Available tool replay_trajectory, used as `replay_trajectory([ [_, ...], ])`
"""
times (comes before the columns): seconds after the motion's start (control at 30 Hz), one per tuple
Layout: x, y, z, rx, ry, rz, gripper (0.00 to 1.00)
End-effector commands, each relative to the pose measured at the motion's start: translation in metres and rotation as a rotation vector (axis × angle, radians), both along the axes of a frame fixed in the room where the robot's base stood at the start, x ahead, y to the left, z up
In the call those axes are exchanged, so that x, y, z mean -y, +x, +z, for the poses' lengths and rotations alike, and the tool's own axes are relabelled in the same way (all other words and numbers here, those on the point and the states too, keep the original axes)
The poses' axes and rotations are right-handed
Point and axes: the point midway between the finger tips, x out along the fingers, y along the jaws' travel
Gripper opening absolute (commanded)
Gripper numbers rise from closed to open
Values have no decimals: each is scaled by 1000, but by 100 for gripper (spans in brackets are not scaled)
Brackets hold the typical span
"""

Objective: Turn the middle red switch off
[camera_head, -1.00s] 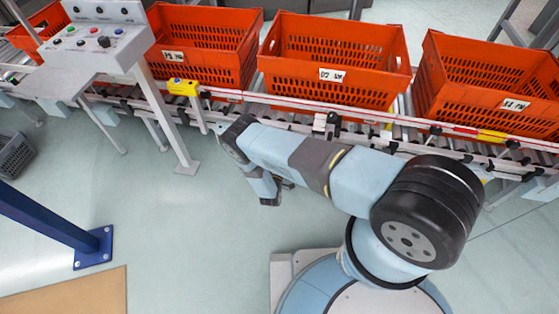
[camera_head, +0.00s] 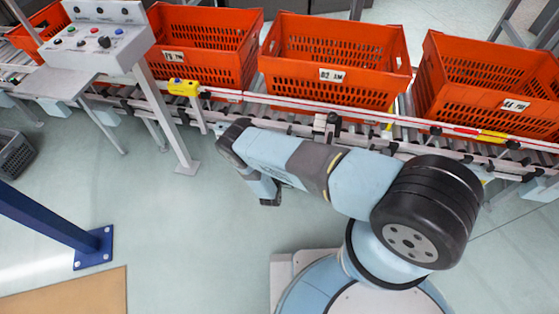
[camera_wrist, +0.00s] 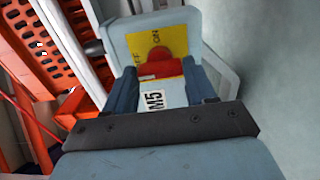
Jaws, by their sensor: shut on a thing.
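In the wrist view, a red rotary switch (camera_wrist: 160,66) sits on a yellow plate (camera_wrist: 137,45) with ON and partly hidden OFF lettering. The plate is on a pale grey box (camera_wrist: 120,27). A white label reading M5 (camera_wrist: 153,101) lies below the switch. My gripper (camera_wrist: 160,76) has one blue finger on each side of the red handle and is shut on it. The handle lies roughly across the picture; its exact setting is hard to tell. In the head view, I cannot make out this switch or my gripper's fingertips.
Orange totes (camera_head: 332,92) stand on a roller conveyor (camera_head: 400,125) behind my arm. A grey control panel (camera_head: 108,38) stands at the upper left. A blue post (camera_head: 50,220) is at the left. The floor between is clear.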

Motion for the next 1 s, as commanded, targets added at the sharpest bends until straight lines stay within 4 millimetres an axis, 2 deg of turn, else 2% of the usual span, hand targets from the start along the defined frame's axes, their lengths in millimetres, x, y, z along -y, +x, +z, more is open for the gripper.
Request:
replay_trajectory([
  [0.07,-4,-1,-2,-5,3,6,25],
  [0.1,-3,-1,-2,-5,3,6,56],
  [0.37,-1,-1,-1,-4,2,2,81],
  [0.6,0,-1,-1,-3,2,1,81],
  [0.73,-2,-8,-1,-3,2,1,81],
  [0.87,-7,-26,-1,-4,1,2,81],
  [1.0,-13,-52,-2,-4,0,3,81],
])
